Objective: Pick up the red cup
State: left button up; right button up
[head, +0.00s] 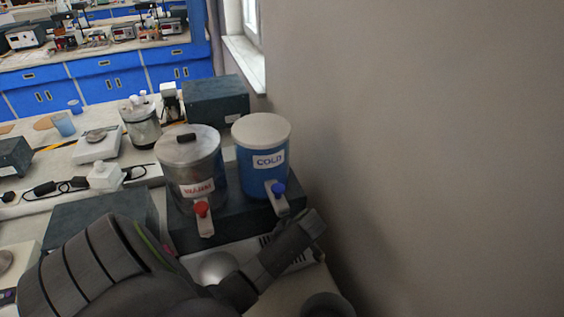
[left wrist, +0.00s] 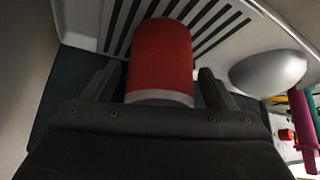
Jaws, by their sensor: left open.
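The red cup (left wrist: 160,58) shows in the left wrist view, with a grey band at its near end. It lies between the two fingers of my left gripper (left wrist: 158,84). The fingers are open, with a visible gap on each side of the cup. In the head view my left gripper (head: 300,232) is at the slatted tray below the dispensers, and I cannot make out the cup there; the arm and gripper seem to hide it. My right gripper is not in view.
A slatted white drip tray (left wrist: 205,22) is behind the cup. A silver rounded object (left wrist: 268,70) is close to the right finger; it also shows in the head view (head: 217,268). A metal dispenser (head: 188,165) and a blue COLD dispenser (head: 262,150) stand above. A wall (head: 440,150) bounds the right.

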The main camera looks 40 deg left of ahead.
pick_arm(q)
jog(key=shift+a+f, duration=0.25)
jog(key=shift+f, duration=0.25)
pick_arm(e)
jog(key=shift+s+d, duration=0.2)
jog(key=shift+s, duration=0.2)
jog(key=shift+d, duration=0.1)
pick_arm(q)
jog(key=shift+c, duration=0.5)
pick_arm(e)
jog(key=shift+w, duration=0.1)
pick_arm(q)
jog(key=c, duration=1.1)
jog(key=shift+c, duration=0.2)
pick_arm(e)
jog(key=shift+w, duration=0.2)
